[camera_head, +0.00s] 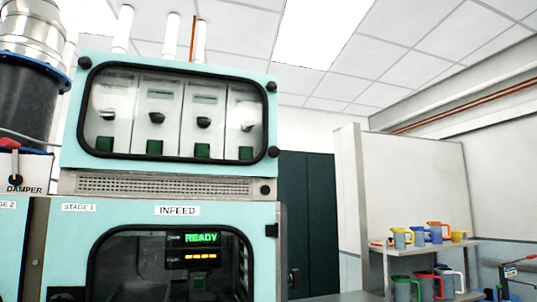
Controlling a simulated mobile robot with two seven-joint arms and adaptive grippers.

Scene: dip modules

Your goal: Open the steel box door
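No thing that I can surely call the steel box shows in the head view. A teal machine (166,189) fills the left half. Its upper panel has a black-framed window over several white modules (157,117). Its lower panel, labelled INFEED (177,211), has a dark window (150,262) cut off by the bottom edge, with a lit READY display (201,238) behind it. A dark green cabinet (308,215) with a small knob stands behind the machine to the right. Neither of my grippers is in view.
A damper unit (20,165) with a dark duct (27,103) is at the far left. On the right, a white shelf (432,246) holds several coloured jugs beside a pale partition (413,182). The floor is out of view.

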